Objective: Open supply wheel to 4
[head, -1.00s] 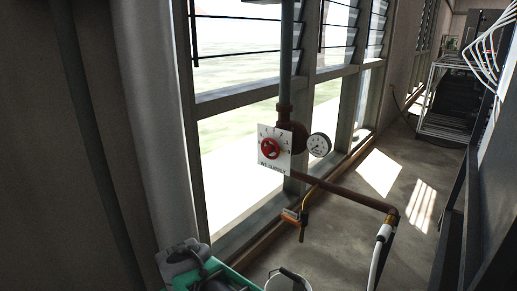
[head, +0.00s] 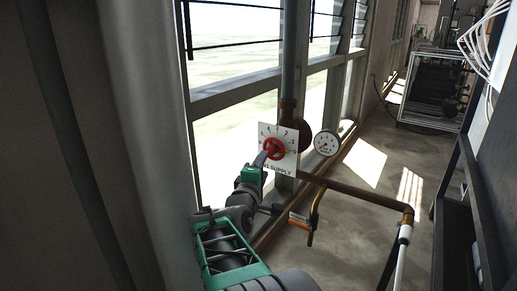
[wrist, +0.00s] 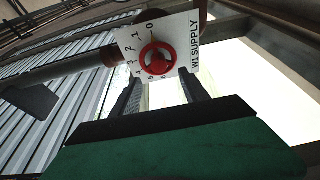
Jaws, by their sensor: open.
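The red supply wheel (head: 274,147) sits on a white plate (head: 290,158) with numbers around it and the word SUPPLY. In the wrist view the wheel (wrist: 157,59) is in front of my gripper, and the plate (wrist: 184,37) reads W1 SUPPLY with numbers 0 to 6. My gripper (wrist: 158,92) is open, its two dark fingers on either side below the wheel in the picture. In the head view my gripper (head: 266,158) reaches up to the plate's left edge, close to the wheel. I cannot tell whether a finger touches it.
A round pressure gauge (head: 326,143) is right of the plate. A rusty pipe (head: 355,193) runs right from the valve. A smaller valve with an orange handle (head: 314,210) hangs below. Windows stand behind; a metal rack (head: 433,92) is farther back.

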